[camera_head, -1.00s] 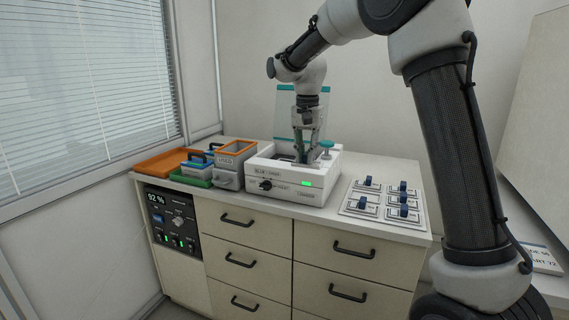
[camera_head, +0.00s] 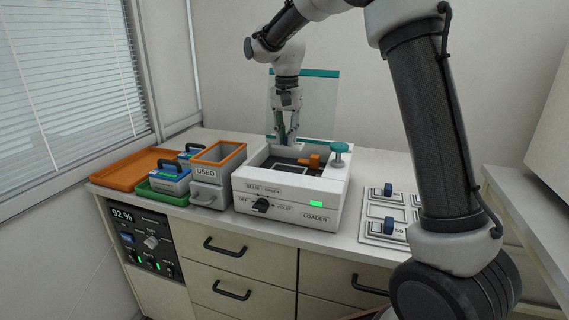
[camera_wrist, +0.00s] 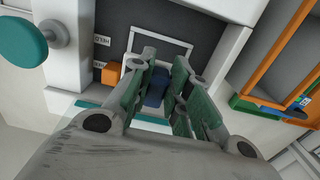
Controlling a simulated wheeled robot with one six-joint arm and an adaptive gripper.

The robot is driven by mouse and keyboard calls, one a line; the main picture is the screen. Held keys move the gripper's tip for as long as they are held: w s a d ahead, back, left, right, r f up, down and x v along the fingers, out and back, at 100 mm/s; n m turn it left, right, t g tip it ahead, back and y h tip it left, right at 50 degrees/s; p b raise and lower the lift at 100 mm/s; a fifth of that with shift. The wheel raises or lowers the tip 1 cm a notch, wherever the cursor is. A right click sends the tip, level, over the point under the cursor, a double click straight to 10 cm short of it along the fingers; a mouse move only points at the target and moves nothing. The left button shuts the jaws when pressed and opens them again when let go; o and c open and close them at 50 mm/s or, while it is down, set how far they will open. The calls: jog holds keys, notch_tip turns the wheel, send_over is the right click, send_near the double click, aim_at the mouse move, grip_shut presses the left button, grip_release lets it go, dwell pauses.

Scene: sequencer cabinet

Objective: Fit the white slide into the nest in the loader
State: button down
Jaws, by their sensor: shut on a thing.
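The white loader (camera_head: 285,205) stands on the counter with its clear, teal-edged lid (camera_head: 322,74) raised behind it. The nest shows as a white rectangular outline (camera_head: 290,170) on its dark floor; it also appears in the wrist view (camera_wrist: 187,47), partly behind my fingers. My gripper (camera_head: 285,140) points down at the loader's back edge. In the wrist view my green-padded fingers (camera_wrist: 156,92) are shut on a dark blue handle (camera_wrist: 154,88). The white slide under it is mostly hidden, so its exact height and any contact are unclear.
An orange block (camera_head: 314,160) and teal knob (camera_head: 340,148) stand at the loader's right. The USED bin (camera_head: 207,172), green tray (camera_head: 163,196) and orange tray (camera_head: 128,172) lie left. Blue-handled slides (camera_head: 388,190) sit in a rack at right.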

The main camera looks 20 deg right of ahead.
notch_tip(320, 180, down, 8)
jog(key=shift+s+f, duration=0.15)
jog(key=shift+f, duration=0.05)
jog(key=c, duration=1.3)
grip_release()
jog(key=shift+c, duration=0.2)
